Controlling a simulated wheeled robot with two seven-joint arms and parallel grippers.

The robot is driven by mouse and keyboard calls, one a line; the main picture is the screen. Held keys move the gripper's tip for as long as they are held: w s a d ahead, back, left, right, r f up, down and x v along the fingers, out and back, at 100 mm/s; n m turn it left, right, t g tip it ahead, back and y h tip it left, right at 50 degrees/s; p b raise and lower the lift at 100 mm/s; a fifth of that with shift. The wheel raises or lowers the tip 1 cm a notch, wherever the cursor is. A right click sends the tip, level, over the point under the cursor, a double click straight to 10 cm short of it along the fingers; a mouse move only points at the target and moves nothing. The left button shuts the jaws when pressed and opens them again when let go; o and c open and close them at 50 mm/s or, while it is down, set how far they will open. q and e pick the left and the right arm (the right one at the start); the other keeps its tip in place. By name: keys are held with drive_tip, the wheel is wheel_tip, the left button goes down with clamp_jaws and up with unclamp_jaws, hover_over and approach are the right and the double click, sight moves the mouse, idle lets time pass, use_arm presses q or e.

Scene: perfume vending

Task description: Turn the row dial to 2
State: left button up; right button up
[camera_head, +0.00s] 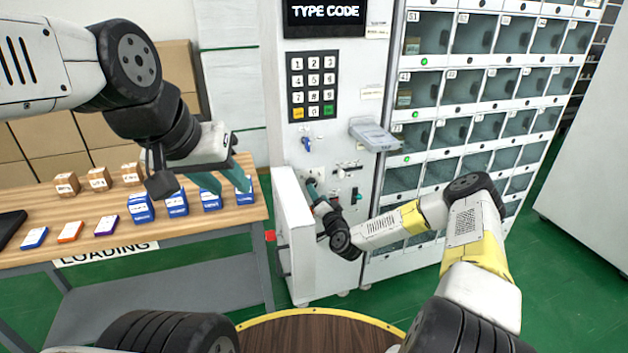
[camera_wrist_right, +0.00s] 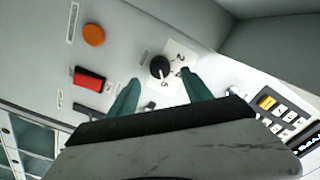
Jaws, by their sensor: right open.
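A round black dial (camera_wrist_right: 160,67) with a pale pointer mark sits on a white plate with printed numbers, a 2 and a 4 among them, in the right wrist view. I cannot tell for sure which number it points to. The two teal fingertips of my right gripper (camera_wrist_right: 160,86) are apart, below and to either side of the dial, not closed on it. In the head view my right gripper (camera_head: 315,191) is at the lower control panel of the white machine and hides part of it. My left gripper (camera_head: 226,180) is open and empty over the loading table's blue boxes.
A keypad (camera_head: 313,85) and blue key (camera_head: 306,144) are above on the machine. An orange button (camera_wrist_right: 93,35) and red switch (camera_wrist_right: 89,77) are left of the dial. A grey shelf (camera_head: 374,133) juts out. The wooden table (camera_head: 180,225) carries several small boxes.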

drive_tip(key=x, duration=0.5)
clamp_jaws()
